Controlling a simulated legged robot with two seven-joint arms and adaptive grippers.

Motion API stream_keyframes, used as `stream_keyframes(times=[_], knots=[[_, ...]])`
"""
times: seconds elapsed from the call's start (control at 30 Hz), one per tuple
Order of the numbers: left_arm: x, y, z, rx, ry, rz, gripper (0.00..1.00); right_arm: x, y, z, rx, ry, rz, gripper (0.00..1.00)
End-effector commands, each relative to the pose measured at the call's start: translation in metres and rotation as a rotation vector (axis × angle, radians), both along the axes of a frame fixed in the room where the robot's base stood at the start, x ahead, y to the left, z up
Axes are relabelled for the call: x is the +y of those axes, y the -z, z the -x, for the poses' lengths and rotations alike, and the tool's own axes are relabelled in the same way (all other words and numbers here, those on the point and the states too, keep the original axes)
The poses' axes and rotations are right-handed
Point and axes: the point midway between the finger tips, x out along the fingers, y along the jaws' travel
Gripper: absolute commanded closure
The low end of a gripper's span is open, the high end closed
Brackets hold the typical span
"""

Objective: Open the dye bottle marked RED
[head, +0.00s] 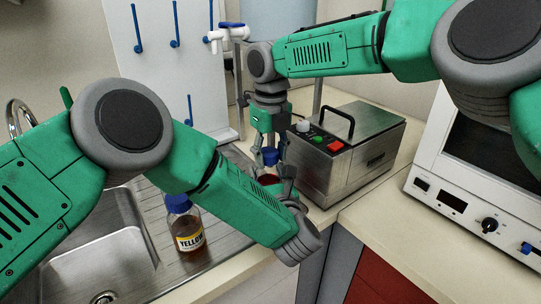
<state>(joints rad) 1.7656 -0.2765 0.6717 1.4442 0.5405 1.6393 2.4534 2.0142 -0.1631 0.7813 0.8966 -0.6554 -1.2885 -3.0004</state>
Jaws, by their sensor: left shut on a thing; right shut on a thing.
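A bottle with red showing (267,179) stands near the front edge of the counter, mostly hidden behind my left forearm and gripper. Its label cannot be read. My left gripper (284,183) reaches it from the right and is shut on its body. A blue cap (270,156) shows just above the red part. My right gripper (269,142) points straight down from above and is shut on this cap. I cannot tell whether the cap still touches the bottle neck. A second bottle, marked YELLOW (188,241), stands on the ribbed drainboard with its blue cap on.
A steel sink (97,262) is at the left. A steel box with a black handle (346,160) stands close right of the grippers. A white instrument (471,205) is at the far right. A white pegboard (171,62) and tap (228,33) are behind.

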Motion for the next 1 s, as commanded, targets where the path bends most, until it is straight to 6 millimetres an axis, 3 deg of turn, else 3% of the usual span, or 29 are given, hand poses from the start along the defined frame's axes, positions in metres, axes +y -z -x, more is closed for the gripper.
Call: stream_keyframes(times=[0.03,0.1,0.4,0.73,1.0], knots=[[-0.002,0.002,0.003,0.004,0.004,-0.001,1.0,-0.003,-0.002,-0.006,-0.017,0.007,0.0,0.58],[-0.002,0.002,0.003,0.004,0.003,-0.001,1.0,-0.003,-0.002,-0.006,-0.017,0.007,0.0,0.41],[-0.001,0.002,0.001,0.005,0.002,-0.001,1.0,-0.001,-0.002,-0.002,-0.007,0.004,0.0,0.41],[0.0,0.002,0.0,0.005,0.001,-0.001,1.0,0.0,-0.04,-0.002,-0.005,0.003,-0.001,0.41],[0.0,0.002,0.0,0.005,0.0,-0.001,1.0,0.0,-0.046,-0.002,-0.003,0.072,0.001,0.44]])
